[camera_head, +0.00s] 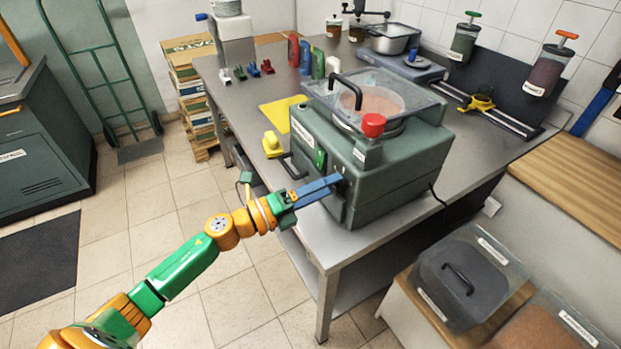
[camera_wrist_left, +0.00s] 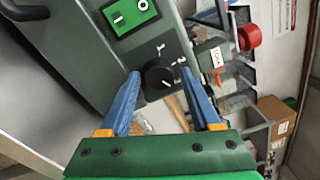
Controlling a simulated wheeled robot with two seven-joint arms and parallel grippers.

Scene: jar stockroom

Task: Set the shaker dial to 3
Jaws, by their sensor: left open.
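The shaker (camera_head: 405,165) is a grey-green machine with a clear lid, standing at the near end of the steel bench. Its black dial (camera_wrist_left: 159,79) shows on the front panel in the left wrist view, with small white marks beside it that are too blurred to read surely. In the head view my fingers cover the dial. My left gripper (camera_head: 338,181) reaches the panel from the left. In the left wrist view its blue fingers (camera_wrist_left: 160,74) are open, one on each side of the dial; I cannot tell whether they touch it. My right gripper is not in view.
A yellow object (camera_head: 271,144) lies by the bench edge. Lidded bins (camera_head: 462,278) stand at the lower right.

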